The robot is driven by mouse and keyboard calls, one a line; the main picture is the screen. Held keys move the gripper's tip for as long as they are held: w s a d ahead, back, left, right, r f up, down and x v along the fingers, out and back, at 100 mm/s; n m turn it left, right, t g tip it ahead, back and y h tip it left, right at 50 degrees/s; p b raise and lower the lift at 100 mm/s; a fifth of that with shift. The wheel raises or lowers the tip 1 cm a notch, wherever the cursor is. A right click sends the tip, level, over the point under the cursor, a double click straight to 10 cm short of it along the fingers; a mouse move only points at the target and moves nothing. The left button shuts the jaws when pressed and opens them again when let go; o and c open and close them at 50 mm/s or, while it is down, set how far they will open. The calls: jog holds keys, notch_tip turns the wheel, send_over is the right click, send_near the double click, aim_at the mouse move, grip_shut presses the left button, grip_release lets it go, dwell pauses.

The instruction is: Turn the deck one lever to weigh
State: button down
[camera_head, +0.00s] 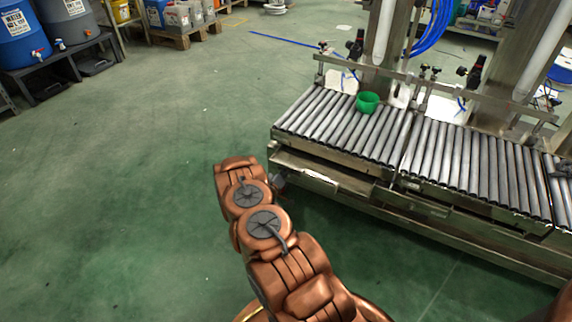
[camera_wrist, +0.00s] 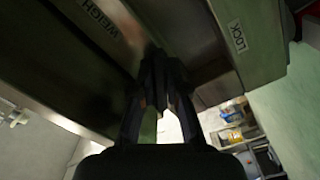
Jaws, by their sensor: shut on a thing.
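Deck one appears to be the left roller deck (camera_head: 345,125) in the head view. My gripper (camera_wrist: 162,85) is shut at the metal front of the deck in the wrist view. Its dark fingers close on the deck one lever, which is mostly hidden between them. A WEIGH label (camera_wrist: 100,18) is on the metal to the upper left of the fingers, and a LOCK label (camera_wrist: 238,37) is to the upper right. The fingers sit between the two labels. In the head view my gripper (camera_head: 279,181) is small and dark at the deck's left front corner.
A green bowl (camera_head: 367,102) stands on the left deck's rollers. A second roller deck (camera_head: 475,165) adjoins it on the right. The green floor left of my arm is clear.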

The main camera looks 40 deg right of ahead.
jog(key=n+p, duration=0.1)
jog(key=n, duration=0.1)
jog(key=r+n+p, duration=0.1)
jog(key=shift+s+r+p, duration=0.1)
jog(key=shift+s+p, duration=0.15)
jog(key=shift+p, duration=0.05)
jog(key=shift+r+n+p, duration=0.25)
jog(key=shift+n+p, duration=0.45)
jog(key=shift+n, duration=1.1)
jog(key=c, duration=1.2)
grip_release()
jog(key=shift+o, duration=0.2)
jog(key=v, duration=0.8)
